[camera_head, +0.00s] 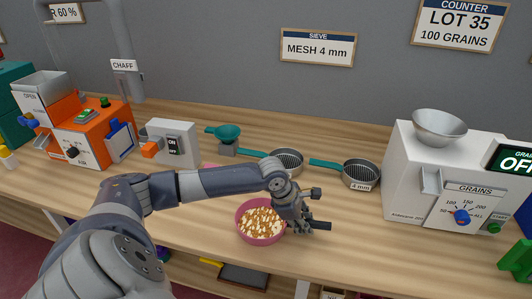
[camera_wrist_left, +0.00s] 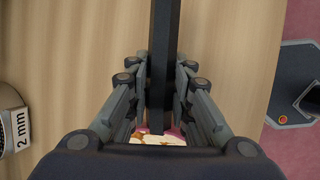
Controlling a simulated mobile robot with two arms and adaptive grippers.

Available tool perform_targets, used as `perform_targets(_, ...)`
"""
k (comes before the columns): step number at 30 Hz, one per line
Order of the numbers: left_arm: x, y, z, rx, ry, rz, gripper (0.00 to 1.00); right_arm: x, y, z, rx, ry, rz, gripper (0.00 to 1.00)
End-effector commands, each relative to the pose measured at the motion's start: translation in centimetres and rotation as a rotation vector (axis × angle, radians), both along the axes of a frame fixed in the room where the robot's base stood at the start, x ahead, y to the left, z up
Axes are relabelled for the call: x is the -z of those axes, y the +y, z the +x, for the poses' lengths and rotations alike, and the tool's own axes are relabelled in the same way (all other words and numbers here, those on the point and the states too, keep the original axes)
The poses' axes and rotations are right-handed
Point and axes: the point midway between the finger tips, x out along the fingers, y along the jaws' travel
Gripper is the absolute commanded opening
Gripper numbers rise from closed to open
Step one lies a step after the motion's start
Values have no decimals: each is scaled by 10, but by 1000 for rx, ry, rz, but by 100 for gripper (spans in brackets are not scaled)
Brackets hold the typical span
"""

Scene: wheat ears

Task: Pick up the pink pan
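The pink pan (camera_head: 241,223) holds pale and brown grains and chaff, near the front edge of the table. Its dark handle (camera_head: 321,225) points right in the head view. My left gripper (camera_head: 299,224) is beside the pan, with its fingers around the handle. In the left wrist view the handle (camera_wrist_left: 166,40) runs between the two fingers (camera_wrist_left: 164,82), which sit close against its sides. A bit of the pink pan (camera_wrist_left: 175,132) shows below them. I cannot tell whether the pan touches the table. My right gripper is in neither view.
Two sieves with green handles, one (camera_head: 285,159) and a 4 mm one (camera_head: 361,174), lie behind the pan. A white grain counter (camera_head: 405,180) stands right. An orange machine (camera_head: 90,135) and a white switch box (camera_head: 175,140) stand left. Bare wood (camera_head: 350,222) lies right of the gripper.

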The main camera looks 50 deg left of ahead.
Motion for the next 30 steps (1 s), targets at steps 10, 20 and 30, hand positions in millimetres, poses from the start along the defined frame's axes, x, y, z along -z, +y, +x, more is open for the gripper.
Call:
perform_targets(10, -1, 1, 0, 0, -2, 1, 0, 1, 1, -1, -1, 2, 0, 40)
perform_targets(20, -16, 1, 1, 0, -3, 1, 0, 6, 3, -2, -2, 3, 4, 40)
perform_targets(30, -35, 2, -13, -1, 1, 3, 0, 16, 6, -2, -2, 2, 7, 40)
